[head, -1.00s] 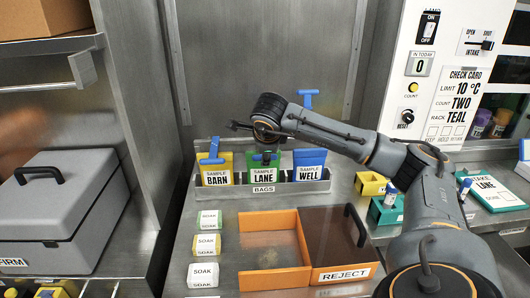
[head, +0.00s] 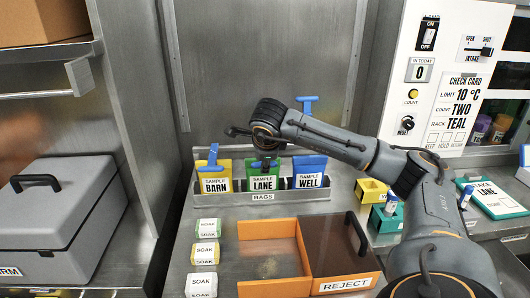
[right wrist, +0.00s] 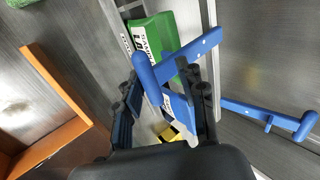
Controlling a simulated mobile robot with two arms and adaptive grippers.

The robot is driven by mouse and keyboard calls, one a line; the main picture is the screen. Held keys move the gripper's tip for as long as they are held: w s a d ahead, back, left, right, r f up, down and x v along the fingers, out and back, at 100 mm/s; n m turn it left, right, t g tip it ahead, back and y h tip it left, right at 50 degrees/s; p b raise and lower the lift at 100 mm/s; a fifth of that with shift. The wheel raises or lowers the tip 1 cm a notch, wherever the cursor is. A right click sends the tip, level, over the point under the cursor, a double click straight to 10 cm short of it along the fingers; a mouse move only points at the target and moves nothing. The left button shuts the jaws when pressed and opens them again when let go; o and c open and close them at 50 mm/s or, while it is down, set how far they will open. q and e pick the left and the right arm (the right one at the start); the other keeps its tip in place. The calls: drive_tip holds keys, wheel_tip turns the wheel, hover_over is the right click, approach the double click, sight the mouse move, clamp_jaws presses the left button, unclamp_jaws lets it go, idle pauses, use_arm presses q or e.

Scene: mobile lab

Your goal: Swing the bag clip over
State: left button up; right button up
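Three labelled bags stand in the BAGS rack (head: 231,198): yellow BARN (head: 214,185), green LANE (head: 264,184) and blue WELL (head: 308,182). BARN's blue clip (head: 208,164) lies forward over its top. WELL's blue clip (head: 307,104) stands up behind it and shows in the right wrist view (right wrist: 262,116). The LANE bag shows there too (right wrist: 155,35). Another blue clip (right wrist: 195,53), at the LANE bag, reaches between the fingers of my right gripper (right wrist: 168,95). Those fingers are apart, and I see no firm grip. The clip is mostly hidden in the head view. My left gripper is out of view.
An orange REJECT bin (head: 245,290) with a dark lid (head: 335,245) stands in front of the rack. Several SOAK blocks (head: 206,254) line its left. A yellow block (head: 372,190) and a teal holder (head: 385,220) stand right of the rack.

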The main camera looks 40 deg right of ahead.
drive_tip(key=v, duration=1.1)
drive_tip(key=shift+a, duration=0.15)
